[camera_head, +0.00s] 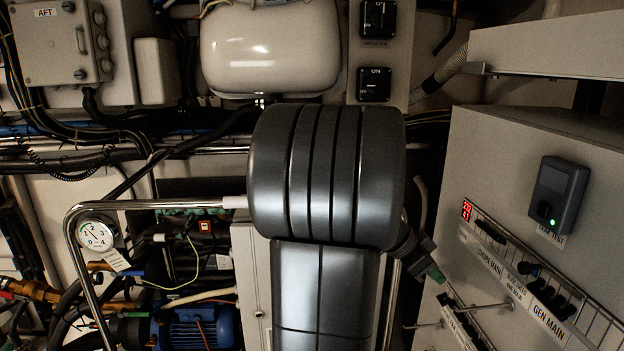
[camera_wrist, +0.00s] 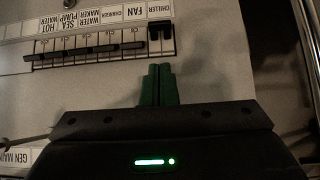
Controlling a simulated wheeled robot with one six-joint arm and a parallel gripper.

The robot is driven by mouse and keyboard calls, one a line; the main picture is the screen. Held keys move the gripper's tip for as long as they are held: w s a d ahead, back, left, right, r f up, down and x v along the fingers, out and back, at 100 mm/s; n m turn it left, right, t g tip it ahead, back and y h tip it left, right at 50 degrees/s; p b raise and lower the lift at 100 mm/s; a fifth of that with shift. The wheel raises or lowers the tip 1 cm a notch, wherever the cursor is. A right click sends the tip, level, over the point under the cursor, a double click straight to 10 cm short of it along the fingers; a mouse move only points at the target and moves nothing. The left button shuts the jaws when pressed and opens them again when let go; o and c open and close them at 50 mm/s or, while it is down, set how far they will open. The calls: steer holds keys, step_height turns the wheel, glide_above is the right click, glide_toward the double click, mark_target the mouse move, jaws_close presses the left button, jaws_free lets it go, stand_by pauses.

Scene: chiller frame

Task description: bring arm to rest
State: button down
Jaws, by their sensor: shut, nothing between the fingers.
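My arm (camera_head: 325,180) fills the middle of the head view and hides much of the frame behind it. My gripper (camera_head: 437,275) shows at its lower right, with green fingertips beside the breaker panel. In the wrist view my gripper (camera_wrist: 158,72) has its two green fingers together, shut and empty. The fingers point at a row of breakers (camera_wrist: 95,50) with labels such as CHILLER and FAN. The wrist view is upside down to the labels. I cannot tell whether the fingertips touch the panel.
The breaker panel (camera_head: 480,150) stands close on the right, with a dark tester (camera_head: 558,195) and several switches. A metal rail (camera_head: 150,204) curves at the left, near a gauge (camera_head: 96,235). A blue motor (camera_head: 195,328) sits low. A white tank (camera_head: 270,50) hangs above.

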steer(key=v, duration=0.7)
steer(key=shift+b, duration=0.45)
steer(key=shift+f, duration=0.1)
